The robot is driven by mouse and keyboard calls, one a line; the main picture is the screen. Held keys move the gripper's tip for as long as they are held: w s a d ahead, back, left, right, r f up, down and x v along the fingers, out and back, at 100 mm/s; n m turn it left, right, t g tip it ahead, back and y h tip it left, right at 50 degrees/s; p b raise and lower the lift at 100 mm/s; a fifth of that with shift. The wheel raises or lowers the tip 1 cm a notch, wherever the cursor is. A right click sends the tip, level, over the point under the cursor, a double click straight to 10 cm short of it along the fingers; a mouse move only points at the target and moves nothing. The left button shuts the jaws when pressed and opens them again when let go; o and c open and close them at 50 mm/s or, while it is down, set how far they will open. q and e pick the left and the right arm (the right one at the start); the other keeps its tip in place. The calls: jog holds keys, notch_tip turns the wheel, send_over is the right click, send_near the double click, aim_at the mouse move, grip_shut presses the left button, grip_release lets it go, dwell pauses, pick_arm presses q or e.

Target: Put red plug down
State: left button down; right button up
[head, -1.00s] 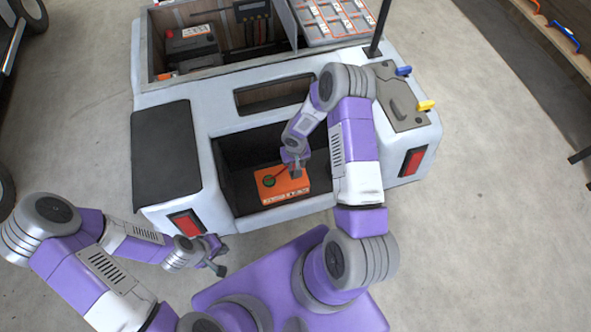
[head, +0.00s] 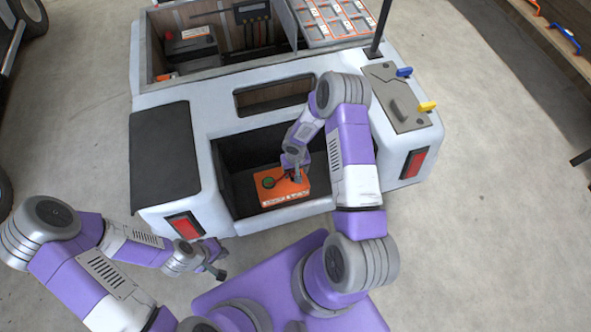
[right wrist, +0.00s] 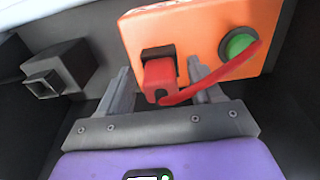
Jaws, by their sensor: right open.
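The red plug (right wrist: 160,78) shows in the right wrist view against a dark recess on the face of the orange box (right wrist: 200,25). Whether it is seated in that recess or only resting there I cannot tell. A red cable runs from it to the right. My right gripper (right wrist: 162,84) is open, with one finger on each side of the plug and gaps visible. In the head view my right gripper (head: 297,176) is over the orange box (head: 282,198), and the plug is hard to make out. My left gripper (head: 216,262) is empty in front of the cart; its jaw opening is unclear.
The orange box stands in the open bay of the white cart (head: 225,110), with dark walls close around it. A green round cap (right wrist: 238,44) is on the box. A dark square socket (right wrist: 57,78) sticks out at the left. The floor right of the cart is clear.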

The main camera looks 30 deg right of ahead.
jog(key=shift+r, duration=0.15)
notch_tip(320, 180, up, 12)
jog(key=f+p, duration=0.1)
jog(key=p, duration=0.3)
jog(key=s+a+f+y, duration=0.2)
jog(key=s+a+y, duration=0.2)
jog(key=s+a, duration=1.1)
jog(key=shift+s+a+t, duration=0.2)
jog(key=shift+a+t, duration=0.1)
jog(key=shift+a, duration=0.15)
notch_tip(320, 180, up, 4)
jog(key=p, duration=0.3)
jog(key=shift+f+p, duration=0.25)
jog(key=shift+p, duration=0.15)
